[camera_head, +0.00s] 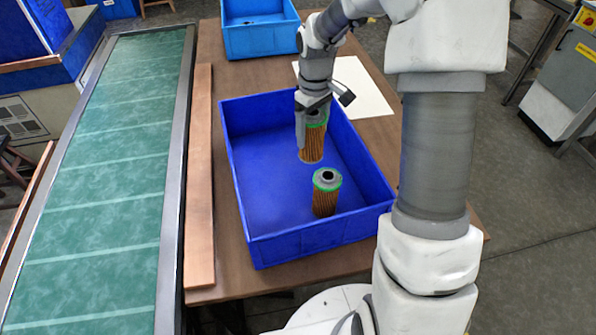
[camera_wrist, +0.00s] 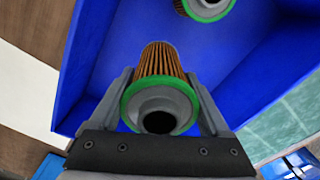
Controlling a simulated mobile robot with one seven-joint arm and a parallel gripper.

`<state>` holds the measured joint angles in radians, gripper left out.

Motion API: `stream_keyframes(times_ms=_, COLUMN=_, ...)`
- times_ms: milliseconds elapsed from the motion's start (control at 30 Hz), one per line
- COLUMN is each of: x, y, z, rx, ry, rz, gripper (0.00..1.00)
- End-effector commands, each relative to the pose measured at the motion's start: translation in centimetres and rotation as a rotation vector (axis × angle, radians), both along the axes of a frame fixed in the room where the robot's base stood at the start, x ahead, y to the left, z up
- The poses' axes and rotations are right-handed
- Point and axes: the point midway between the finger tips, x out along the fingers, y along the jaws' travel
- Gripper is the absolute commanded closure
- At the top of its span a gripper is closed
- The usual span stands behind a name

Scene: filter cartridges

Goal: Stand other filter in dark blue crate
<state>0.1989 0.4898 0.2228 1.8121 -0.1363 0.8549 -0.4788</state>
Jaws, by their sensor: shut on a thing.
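The dark blue crate (camera_head: 270,250) stands on the brown table. One filter (camera_head: 325,196), with brown pleats and a green-rimmed grey cap, stands upright in its near part; it also shows at the top of the wrist view (camera_wrist: 205,8). My gripper (camera_head: 315,110) is inside the crate's far right part, shut on the other filter (camera_head: 312,145). In the wrist view, my gripper (camera_wrist: 160,100) has its fingers on both sides of this filter's cap (camera_wrist: 160,105). The held filter is upright. I cannot tell whether its lower end touches the crate floor.
A lighter blue crate (camera_head: 260,35) stands at the far end of the table. A white sheet (camera_head: 360,88) lies behind the dark blue crate. A green conveyor (camera_head: 105,150) and a wooden strip (camera_head: 201,180) run along the left. The crate's left part is empty.

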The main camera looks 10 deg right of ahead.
Motion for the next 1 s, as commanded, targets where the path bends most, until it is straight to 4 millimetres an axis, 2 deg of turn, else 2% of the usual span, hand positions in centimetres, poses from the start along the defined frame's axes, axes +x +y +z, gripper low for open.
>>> stream_keyframes(times_ms=33, x=-0.1, y=0.0, z=-1.1, rx=0.001, ry=0.004, rz=0.000, gripper=0.80)
stream_keyframes(times_ms=200, x=-0.1, y=0.0, z=-4.2, rx=0.000, ry=0.004, rz=0.000, gripper=0.80)
stream_keyframes(times_ms=467, x=0.0, y=0.0, z=-6.5, rx=0.001, ry=0.003, rz=0.000, gripper=0.80)
stream_keyframes(times_ms=633, x=-0.1, y=0.0, z=-8.9, rx=0.000, ry=0.004, rz=0.000, gripper=0.80)
stream_keyframes(times_ms=1000, x=0.0, y=0.0, z=-9.6, rx=0.000, ry=0.000, rz=0.000, gripper=0.80)
